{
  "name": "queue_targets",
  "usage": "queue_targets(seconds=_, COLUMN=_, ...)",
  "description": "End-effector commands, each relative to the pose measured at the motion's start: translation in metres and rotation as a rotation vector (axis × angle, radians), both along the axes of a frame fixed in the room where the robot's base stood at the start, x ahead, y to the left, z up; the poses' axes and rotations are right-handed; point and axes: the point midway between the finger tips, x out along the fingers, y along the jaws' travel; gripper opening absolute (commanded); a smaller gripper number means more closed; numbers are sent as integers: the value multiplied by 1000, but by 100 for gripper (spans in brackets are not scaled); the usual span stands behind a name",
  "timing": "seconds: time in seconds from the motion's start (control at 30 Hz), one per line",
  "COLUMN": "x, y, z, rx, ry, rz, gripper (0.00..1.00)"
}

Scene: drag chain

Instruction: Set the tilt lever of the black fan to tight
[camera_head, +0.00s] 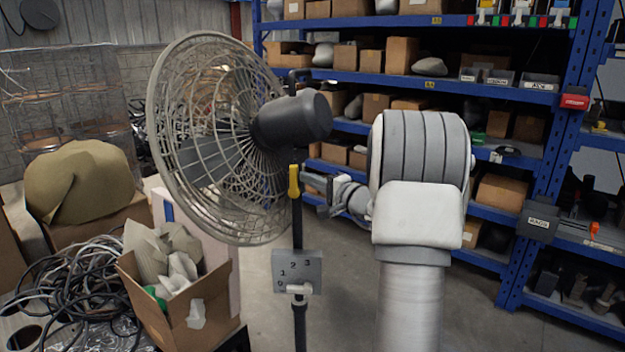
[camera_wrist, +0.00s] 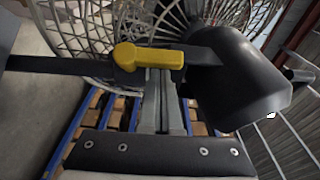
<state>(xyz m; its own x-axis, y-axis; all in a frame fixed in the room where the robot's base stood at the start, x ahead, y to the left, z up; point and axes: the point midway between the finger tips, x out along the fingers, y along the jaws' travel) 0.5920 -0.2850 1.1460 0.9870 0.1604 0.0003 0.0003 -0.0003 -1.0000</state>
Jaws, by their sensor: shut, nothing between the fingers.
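The black fan has a grey wire cage (camera_head: 205,140), a dark motor housing (camera_head: 290,120) and a thin black pole (camera_head: 299,225). Its yellow tilt lever (camera_head: 294,180) stands upright along the pole, just below the motor housing. In the wrist view the lever (camera_wrist: 148,57) lies across the picture, between the pole (camera_wrist: 60,66) and the housing (camera_wrist: 240,80). My gripper (camera_head: 308,181) comes from the right at lever height. Its shut, empty fingers (camera_wrist: 160,75) end at the lever's edge; whether they touch it I cannot tell.
A grey control box (camera_head: 297,268) marked with numbers sits lower on the pole. A cardboard box (camera_head: 195,312) and tangled cables (camera_head: 75,285) are at the lower left. Blue shelving (camera_head: 420,83) stands behind. Floor (camera_head: 345,275) shows clear between fan and shelves.

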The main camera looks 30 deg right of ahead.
Motion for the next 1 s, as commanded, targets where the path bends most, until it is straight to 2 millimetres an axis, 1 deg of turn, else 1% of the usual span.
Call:
queue_targets(seconds=0.17, x=1, y=1, z=0, rx=-19, ry=12, rz=1, gripper=0)
queue_targets(seconds=0.5, x=7, y=11, z=8, rx=-203, ry=143, rz=3, gripper=0)
queue_targets(seconds=0.9, x=8, y=12, z=9, rx=-217, ry=156, rz=2, gripper=0)
queue_targets(seconds=1.0, x=5, y=11, z=10, rx=-217, ry=156, rz=1, gripper=0)
